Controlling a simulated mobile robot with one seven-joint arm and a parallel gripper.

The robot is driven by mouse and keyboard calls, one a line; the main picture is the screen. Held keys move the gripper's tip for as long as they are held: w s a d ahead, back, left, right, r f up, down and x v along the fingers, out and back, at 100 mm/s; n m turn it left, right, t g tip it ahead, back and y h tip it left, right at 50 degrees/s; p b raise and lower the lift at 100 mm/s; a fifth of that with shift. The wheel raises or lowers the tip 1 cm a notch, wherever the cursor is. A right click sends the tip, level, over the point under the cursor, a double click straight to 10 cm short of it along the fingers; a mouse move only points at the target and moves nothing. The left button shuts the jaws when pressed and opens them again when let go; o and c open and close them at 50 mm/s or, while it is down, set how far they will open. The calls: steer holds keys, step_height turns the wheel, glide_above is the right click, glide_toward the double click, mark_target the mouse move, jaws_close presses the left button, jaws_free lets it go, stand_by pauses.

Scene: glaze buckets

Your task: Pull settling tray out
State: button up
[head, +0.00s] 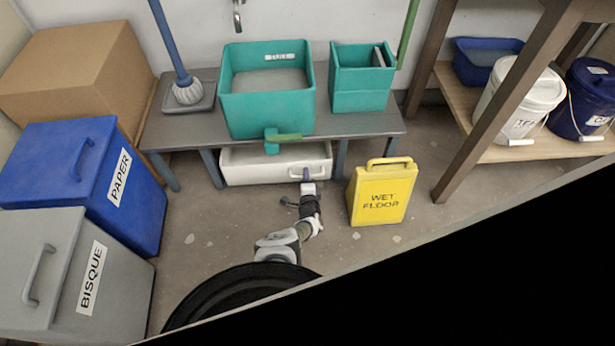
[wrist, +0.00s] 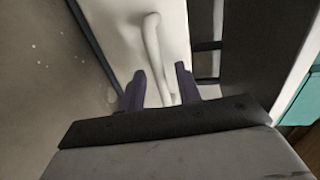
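The settling tray (head: 255,167) is a white, low tray under the grey bench, its front face close to the bench's front edge. Its white bar handle (head: 322,172) is on the right part of that face. In the wrist view the handle (wrist: 152,38) stands out from the white tray front (wrist: 112,25). My gripper (head: 306,177) is at the tray front by the handle. In the wrist view my gripper's (wrist: 161,80) two purple fingers are apart, one on each side of the handle, with visible gaps. Whether the fingertips touch the tray is unclear.
A yellow wet floor sign (head: 382,195) stands right of my arm. Blue (head: 75,180) and grey (head: 60,270) bins stand left. Floor before the tray is otherwise clear.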

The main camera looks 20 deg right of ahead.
jaws_close()
steer(key=shift+s, duration=0.1)
stand_by(0.3)
